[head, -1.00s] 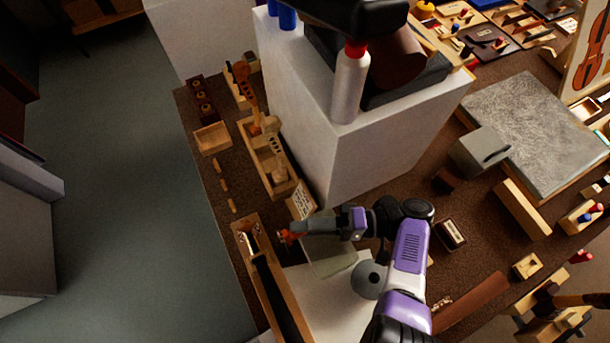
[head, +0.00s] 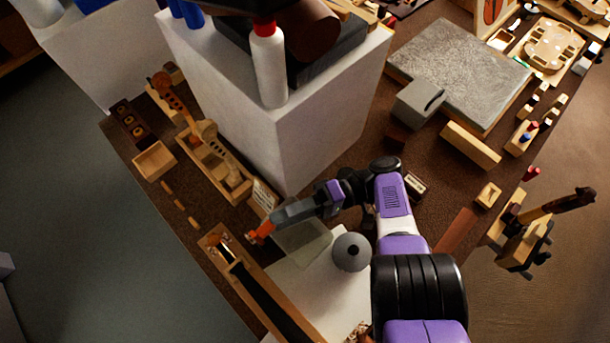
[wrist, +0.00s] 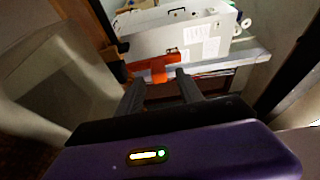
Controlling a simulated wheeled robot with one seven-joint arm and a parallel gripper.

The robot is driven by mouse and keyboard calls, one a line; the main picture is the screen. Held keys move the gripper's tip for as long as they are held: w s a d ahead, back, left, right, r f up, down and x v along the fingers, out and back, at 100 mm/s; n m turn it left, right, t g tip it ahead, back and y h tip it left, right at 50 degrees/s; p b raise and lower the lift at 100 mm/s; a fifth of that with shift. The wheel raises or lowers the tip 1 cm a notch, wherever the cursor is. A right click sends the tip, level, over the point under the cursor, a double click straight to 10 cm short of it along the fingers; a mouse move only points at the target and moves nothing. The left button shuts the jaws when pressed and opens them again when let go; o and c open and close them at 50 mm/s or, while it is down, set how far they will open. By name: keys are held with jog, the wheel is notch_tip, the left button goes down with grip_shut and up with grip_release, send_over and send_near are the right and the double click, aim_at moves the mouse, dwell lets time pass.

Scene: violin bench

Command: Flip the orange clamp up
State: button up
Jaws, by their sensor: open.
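The orange clamp (wrist: 155,68) shows in the wrist view on the near side of a white box-like part (wrist: 178,42). It lies just beyond and roughly between my gripper's (wrist: 156,78) two dark, parted fingers. Whether the fingers touch it cannot be told. In the head view the orange clamp (head: 261,233) is a small patch at the tip of my gripper (head: 272,224), above the bench's left part. The fingers hide part of it there.
A long wooden tray (head: 232,262) lies just left of my gripper. A pale translucent panel (head: 303,240) is close below the arm. A tall white block (head: 300,145) stands behind. A grey ball-topped object (head: 351,252) is right of the panel.

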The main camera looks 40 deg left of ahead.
jog(key=b+v, duration=0.2)
jog(key=v, duration=0.1)
jog(key=b+v, duration=0.1)
jog(key=v, duration=0.1)
jog(key=shift+a+f, duration=0.1)
jog(key=shift+f, duration=0.2)
jog(key=shift+s+r+b, duration=0.1)
jog(key=shift+r+b, duration=0.15)
jog(key=shift+b, duration=0.15)
dwell(0.3)
grip_shut()
